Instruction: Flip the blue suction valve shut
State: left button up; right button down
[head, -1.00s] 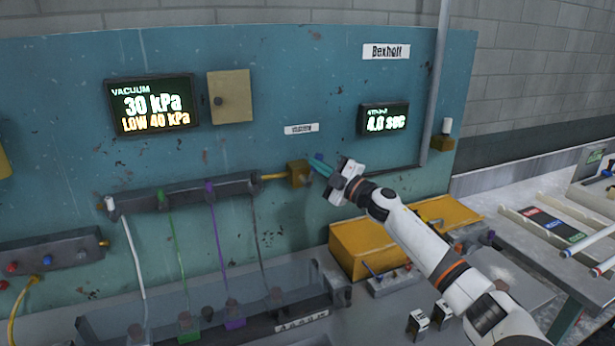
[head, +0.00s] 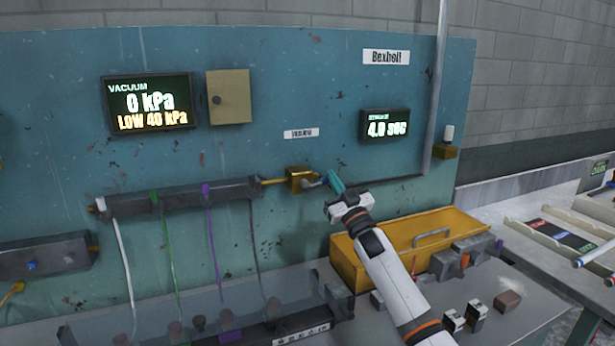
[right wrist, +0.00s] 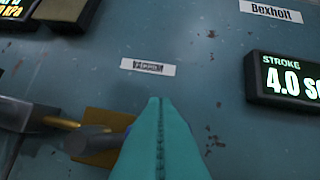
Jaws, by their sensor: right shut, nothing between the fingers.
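The suction valve is a brass block (head: 301,180) on the teal panel, at the right end of a short brass pipe from the dark manifold. A small blue-grey piece (head: 323,181), likely its handle, points right from the block toward my fingers. My right gripper (head: 336,182) has its teal fingers shut and empty, just right of the valve; I cannot tell whether they touch the handle. In the right wrist view, the fingers (right wrist: 161,135) cover part of the valve, and the brass block (right wrist: 88,155) shows to their left. My left gripper is not in view.
The vacuum display (head: 151,103) reads 0 kPa, LOW 40 kPa. The stroke display (head: 385,122) reads 4.0 sec. The dark manifold (head: 180,197) with several tubes lies left of the valve. A yellow case (head: 372,262) stands below my right gripper. Bare panel surrounds the valve.

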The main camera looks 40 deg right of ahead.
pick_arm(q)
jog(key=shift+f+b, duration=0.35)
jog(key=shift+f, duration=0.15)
pick_arm(e)
jog(key=shift+d+f+m+h, duration=0.15)
jog(key=shift+f+m+h, duration=0.45)
jog(key=shift+m, duration=0.3)
jog(key=shift+r, duration=0.1)
